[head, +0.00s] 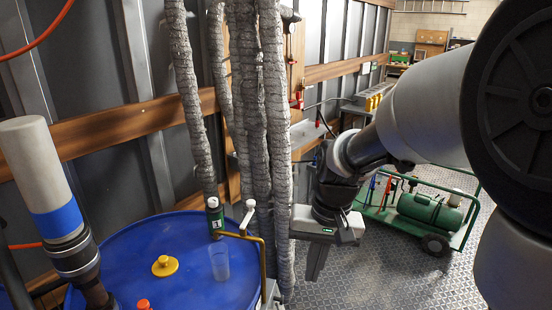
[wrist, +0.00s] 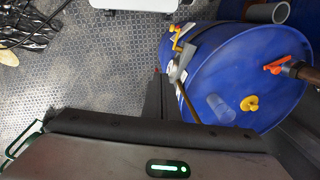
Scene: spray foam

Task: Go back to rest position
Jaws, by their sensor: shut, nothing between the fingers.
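My gripper (head: 316,264) hangs from the end of my arm in the middle right of the head view, pointing down. Its fingers are together with nothing between them. It is to the right of the blue drum (head: 120,255) and the grey wrapped pipes, above the metal floor. In the wrist view the dark fingers (wrist: 160,92) show shut, with the drum behind and to their right.
On the drum are a green and white can (head: 215,216), a clear cup (head: 220,263), and a yellow cap (head: 165,265). Wrapped pipes (head: 272,130) stand close left of my arm. A green compressor cart (head: 425,212) stands behind right. Patterned floor (head: 380,280) is clear nearby.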

